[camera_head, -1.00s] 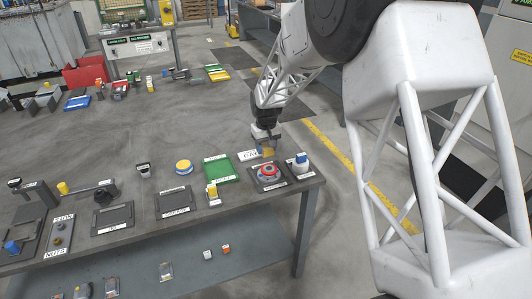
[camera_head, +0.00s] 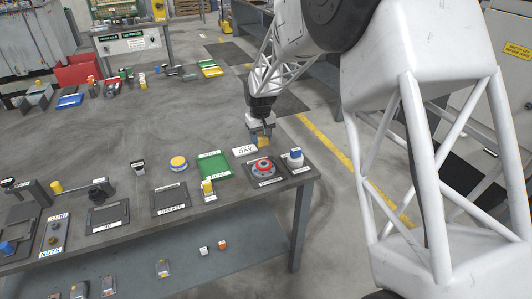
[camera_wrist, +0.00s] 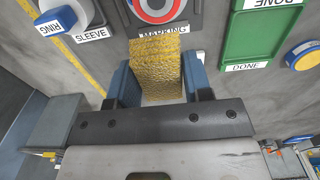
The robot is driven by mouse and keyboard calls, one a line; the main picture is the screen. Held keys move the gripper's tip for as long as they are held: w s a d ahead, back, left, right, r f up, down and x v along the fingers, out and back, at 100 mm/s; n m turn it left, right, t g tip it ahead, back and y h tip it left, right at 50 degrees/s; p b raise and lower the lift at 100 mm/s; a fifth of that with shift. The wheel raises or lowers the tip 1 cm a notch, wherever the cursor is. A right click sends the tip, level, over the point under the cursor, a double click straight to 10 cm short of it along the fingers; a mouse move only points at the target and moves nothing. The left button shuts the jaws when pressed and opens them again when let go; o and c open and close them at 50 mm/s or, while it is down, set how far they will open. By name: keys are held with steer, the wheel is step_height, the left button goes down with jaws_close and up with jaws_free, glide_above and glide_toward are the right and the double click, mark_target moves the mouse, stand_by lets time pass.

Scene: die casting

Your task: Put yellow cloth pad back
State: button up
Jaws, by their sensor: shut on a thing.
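The yellow cloth pad (camera_wrist: 157,68) is between the two blue fingers of my gripper (camera_wrist: 157,82) in the wrist view, and the gripper is shut on it. In the head view my gripper (camera_head: 262,136) points down near the table's right edge. The pad (camera_head: 263,143) shows below its fingers. The pad is above the table, behind the red ring piece on its dark plate (camera_head: 265,169). The pad partly covers the marking label in the wrist view. A white label card (camera_head: 245,151) lies just left of the gripper.
A green tray (camera_head: 215,165) and a round yellow piece (camera_head: 178,163) lie to the left. A blue-topped white piece (camera_head: 295,158) stands at the right edge. A dark flat plate (camera_head: 170,198) lies at the front. The table's middle is largely clear.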

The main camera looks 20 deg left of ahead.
glide_above(272, 145)
step_height(272, 145, down, 2)
steer(key=shift+s+d, duration=0.1)
steer(key=shift+d, duration=0.05)
steer(key=shift+f, duration=0.1)
stand_by(0.4)
steer(key=shift+f, duration=3.05)
steer(key=shift+f, duration=1.9)
steer(key=shift+f, duration=0.15)
steer(key=o, duration=0.9)
steer(key=shift+r, duration=0.2)
steer(key=shift+r, duration=6)
